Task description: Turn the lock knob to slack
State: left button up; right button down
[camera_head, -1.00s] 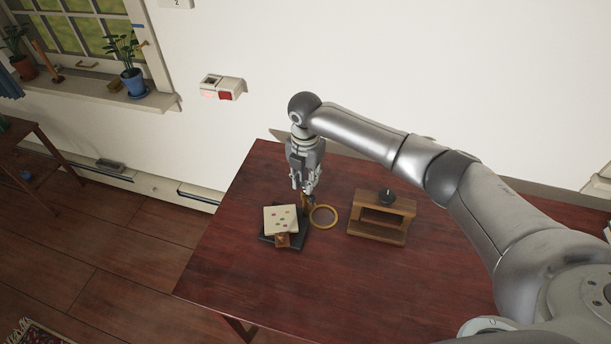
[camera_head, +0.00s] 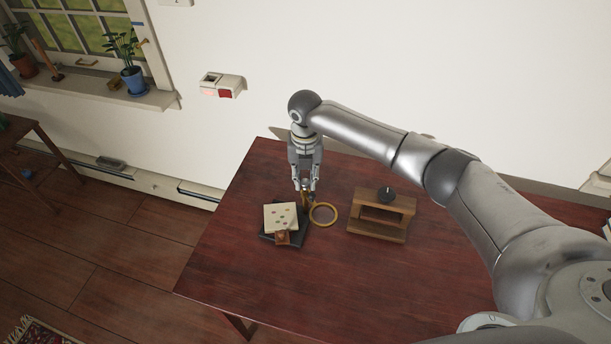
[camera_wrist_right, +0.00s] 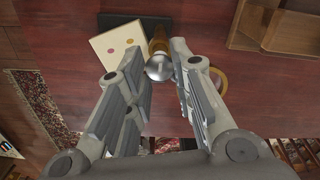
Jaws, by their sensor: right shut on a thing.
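The lock knob (camera_wrist_right: 159,68) appears to be the round silver knob with a dark mark on its face, between my right fingertips in the right wrist view. It sits by a brass-coloured post (camera_wrist_right: 158,38) at the edge of a black base (camera_head: 269,240). My right gripper (camera_head: 306,191) points down and is shut on this knob; it also shows in the wrist view (camera_wrist_right: 159,60). In the head view the fingers mostly hide the knob. I cannot read its setting. My left gripper is not in view.
A brass ring (camera_head: 336,214) is just right of the gripper. A wooden frame (camera_head: 380,236) with a black knob (camera_head: 387,193) stands farther right. The table's front (camera_head: 290,295) is clear.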

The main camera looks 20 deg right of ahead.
aim_at(305, 181)
jog(key=c, duration=1.2)
grip_release()
jog(key=shift+r, duration=0.15)
notch_tip(305, 181, up, 12)
